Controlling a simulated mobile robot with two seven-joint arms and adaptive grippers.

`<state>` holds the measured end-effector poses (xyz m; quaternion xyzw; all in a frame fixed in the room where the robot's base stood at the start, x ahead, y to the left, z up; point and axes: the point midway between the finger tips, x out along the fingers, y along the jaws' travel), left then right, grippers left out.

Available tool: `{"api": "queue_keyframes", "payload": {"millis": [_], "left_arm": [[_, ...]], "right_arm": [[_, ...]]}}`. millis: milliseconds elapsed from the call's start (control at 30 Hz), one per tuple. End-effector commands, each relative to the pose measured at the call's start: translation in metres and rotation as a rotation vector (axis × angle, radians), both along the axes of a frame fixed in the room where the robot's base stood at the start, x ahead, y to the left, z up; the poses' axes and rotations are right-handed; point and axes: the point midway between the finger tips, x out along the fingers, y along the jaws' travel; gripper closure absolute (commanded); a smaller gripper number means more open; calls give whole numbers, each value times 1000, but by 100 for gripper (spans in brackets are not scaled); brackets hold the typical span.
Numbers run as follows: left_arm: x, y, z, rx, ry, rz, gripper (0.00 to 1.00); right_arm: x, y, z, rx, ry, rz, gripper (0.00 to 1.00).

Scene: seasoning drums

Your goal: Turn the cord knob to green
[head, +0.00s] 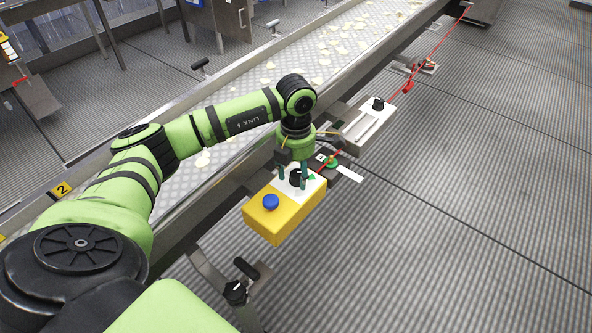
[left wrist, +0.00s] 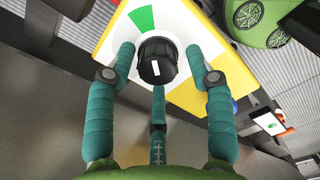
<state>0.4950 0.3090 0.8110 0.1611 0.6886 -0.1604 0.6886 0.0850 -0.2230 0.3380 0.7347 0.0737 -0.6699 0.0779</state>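A yellow box (head: 284,224) with a white top panel, a blue button (head: 270,202) and a black knob (head: 296,180) stands beside the conveyor in the head view. In the left wrist view the black knob (left wrist: 157,62) has a short white line running nearly up and down. A green wedge (left wrist: 142,19) is printed on the white panel above and slightly left of it. My left gripper (left wrist: 161,58) is open, with teal fingers on both sides of the knob and a third below. Gaps show between the side fingers and the knob. My right gripper is not in view.
A red cord (head: 430,52) runs along the conveyor (head: 240,90) past a green round part (head: 331,162). A grey box with another black knob (head: 378,103) stands farther along. A lever (head: 246,268) is near the front. The ribbed floor (head: 440,240) at the right is clear.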

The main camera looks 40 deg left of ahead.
Motion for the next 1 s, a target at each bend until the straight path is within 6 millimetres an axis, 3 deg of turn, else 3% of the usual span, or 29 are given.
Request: {"api": "queue_keyframes", "payload": {"millis": [33, 100, 1000], "left_arm": [[0, 0, 0, 0, 0, 0, 75], [0, 0, 0, 0, 1, 0, 96], [-4, 0, -3, 2, 17, 54, 98]], "right_arm": [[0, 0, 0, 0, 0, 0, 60], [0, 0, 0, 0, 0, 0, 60], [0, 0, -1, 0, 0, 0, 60]]}}
